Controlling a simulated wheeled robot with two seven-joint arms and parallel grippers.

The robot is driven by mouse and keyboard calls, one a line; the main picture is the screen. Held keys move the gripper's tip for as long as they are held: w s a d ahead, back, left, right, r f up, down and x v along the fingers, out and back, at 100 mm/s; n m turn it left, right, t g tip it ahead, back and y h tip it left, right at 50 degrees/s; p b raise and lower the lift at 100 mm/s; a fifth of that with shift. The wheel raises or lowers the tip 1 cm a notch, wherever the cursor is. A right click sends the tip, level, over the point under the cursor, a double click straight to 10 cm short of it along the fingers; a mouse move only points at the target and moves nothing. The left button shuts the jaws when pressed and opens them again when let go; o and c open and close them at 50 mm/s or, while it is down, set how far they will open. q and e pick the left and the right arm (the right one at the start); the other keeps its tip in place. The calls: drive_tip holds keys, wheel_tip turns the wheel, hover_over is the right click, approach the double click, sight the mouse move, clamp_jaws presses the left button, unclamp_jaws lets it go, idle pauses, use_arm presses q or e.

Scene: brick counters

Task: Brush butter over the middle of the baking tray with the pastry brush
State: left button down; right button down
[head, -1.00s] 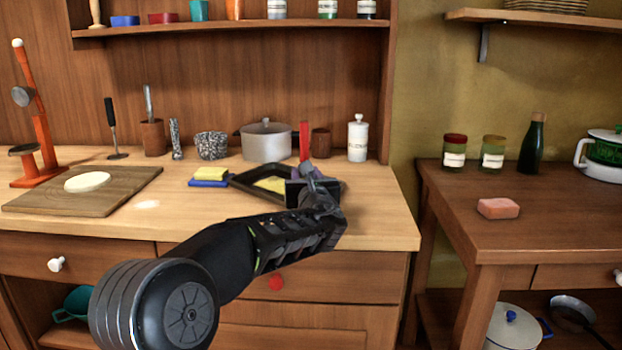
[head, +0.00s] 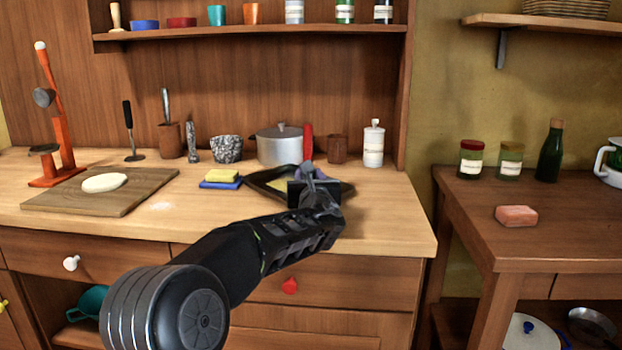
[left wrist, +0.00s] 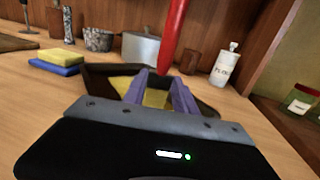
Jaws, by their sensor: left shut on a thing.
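The dark baking tray (head: 262,187) lies on the wooden counter, with a yellow patch (head: 280,186) on its floor. The tray (left wrist: 95,78) and the yellow patch (left wrist: 122,84) also show in the left wrist view. My left gripper (head: 310,172) is over the tray, its purple fingers shut on the pastry brush (head: 308,138). The brush's red handle (left wrist: 173,38) stands up, slightly tilted, above the fingers (left wrist: 168,88). The bristles are hidden, so I cannot tell whether they touch the tray. My right gripper is not in view.
A yellow sponge on a blue one (head: 221,178) lies left of the tray. A grey pot (head: 280,145), a brown cup (head: 337,149) and a white jar (head: 373,144) stand behind it. A cutting board (head: 105,192) is farther left. The counter's front is clear.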

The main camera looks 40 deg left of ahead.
use_arm(q)
drive_tip(key=shift+s+a+f+b, duration=0.1)
drive_tip(key=shift+s+a+b, duration=0.15)
drive_tip(key=shift+a+b, duration=0.45)
drive_tip(key=shift+s+a, duration=0.15)
drive_tip(key=shift+a, duration=0.7)
drive_tip(key=shift+d, duration=0.1)
drive_tip(key=shift+w+d, duration=0.2)
drive_tip(key=shift+d, duration=0.55)
drive_tip(key=shift+w+d, duration=0.2)
drive_tip(key=shift+d, duration=0.55)
